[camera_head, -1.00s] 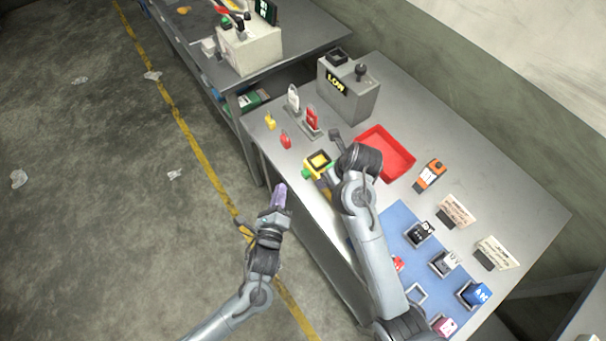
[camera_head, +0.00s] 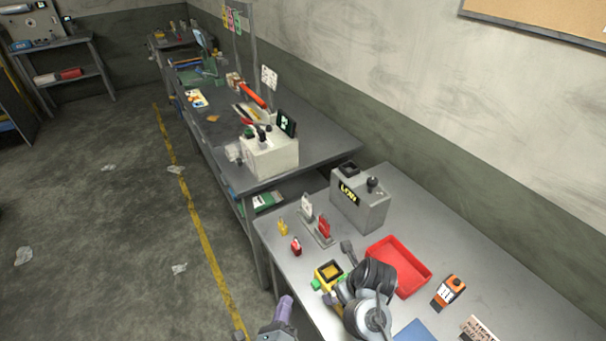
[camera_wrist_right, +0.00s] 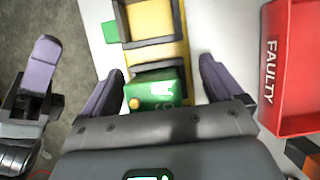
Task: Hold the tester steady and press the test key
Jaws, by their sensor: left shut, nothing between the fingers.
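The yellow device (camera_head: 327,272) with green parts lies on the near bench; I take it for the tester. In the right wrist view, its yellow body (camera_wrist_right: 160,52) has a dark-framed square recess, and a green block (camera_wrist_right: 160,92) with white marks sits at its lower end. My right gripper (camera_wrist_right: 160,70) is open, its purple fingers on either side of the device with gaps. My left gripper (camera_head: 284,310) is shut and empty, off the bench's left edge at the bottom of the head view; it also shows in the wrist view (camera_wrist_right: 44,55). I cannot make out the test key.
A red tray (camera_head: 412,282) marked FAULTY lies right of the device. A grey box (camera_head: 360,208) reading LOW stands behind. Red and white tags (camera_head: 324,228), a red piece (camera_head: 296,246) and an orange device (camera_head: 448,292) are nearby. Another bench (camera_head: 320,140) stands farther back.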

